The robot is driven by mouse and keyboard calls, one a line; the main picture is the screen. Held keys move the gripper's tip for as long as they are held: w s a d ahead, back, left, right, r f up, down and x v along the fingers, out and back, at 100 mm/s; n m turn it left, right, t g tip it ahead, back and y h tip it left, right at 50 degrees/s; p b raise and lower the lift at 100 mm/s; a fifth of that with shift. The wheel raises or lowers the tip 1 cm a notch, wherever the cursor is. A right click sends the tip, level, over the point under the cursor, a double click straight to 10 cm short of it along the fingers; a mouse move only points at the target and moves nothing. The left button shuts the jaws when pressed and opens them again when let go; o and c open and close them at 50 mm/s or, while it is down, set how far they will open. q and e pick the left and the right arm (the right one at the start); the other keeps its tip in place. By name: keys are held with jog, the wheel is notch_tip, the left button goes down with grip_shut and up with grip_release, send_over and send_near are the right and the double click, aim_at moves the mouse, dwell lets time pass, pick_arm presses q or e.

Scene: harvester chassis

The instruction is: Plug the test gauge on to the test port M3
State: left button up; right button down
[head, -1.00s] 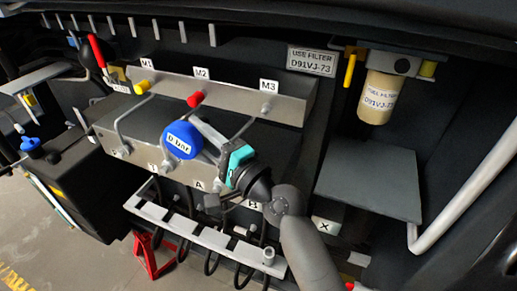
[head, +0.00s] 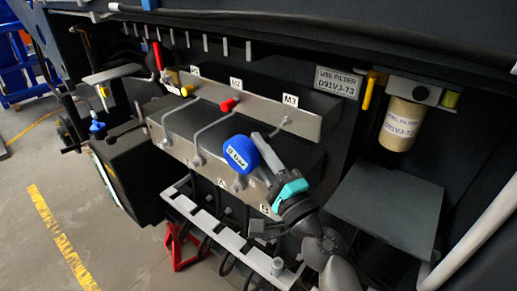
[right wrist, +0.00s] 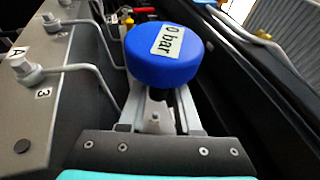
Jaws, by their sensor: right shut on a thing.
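The test gauge is a round blue gauge (head: 241,153) with a white "0 bar" label. My right gripper (head: 262,150) is shut on it, and the gauge also shows large between the fingers in the right wrist view (right wrist: 163,58). The gauge is held in front of the grey manifold, below and left of the M3 label (head: 291,100). The test port M3 (head: 286,121) is a small bare grey fitting on the upper ledge, apart from the gauge. The gauge's connecting end is hidden. My left gripper is not in view.
A red cap (head: 229,104) is on M2 and a yellow cap (head: 187,91) on M1. Bent grey pipes cross the manifold front. A slotted rail (head: 215,232) runs below. A fuel filter (head: 402,124) hangs right, above a flat dark plate (head: 388,210).

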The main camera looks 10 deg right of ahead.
jog(key=shift+w+d, duration=0.8)
jog(key=shift+d, duration=0.25)
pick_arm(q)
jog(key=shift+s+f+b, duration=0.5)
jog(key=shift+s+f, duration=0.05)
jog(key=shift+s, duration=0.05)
pick_arm(e)
jog(key=shift+w+d, duration=0.7)
jog(key=shift+d, duration=0.2)
pick_arm(q)
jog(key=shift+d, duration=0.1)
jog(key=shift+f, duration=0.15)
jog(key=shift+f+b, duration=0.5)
jog(key=shift+b, duration=0.15)
pick_arm(e)
jog(key=shift+w+d, duration=0.8)
jog(key=shift+d, duration=0.25)
jog(key=shift+r, duration=0.1)
jog(key=c, duration=0.5)
grip_release()
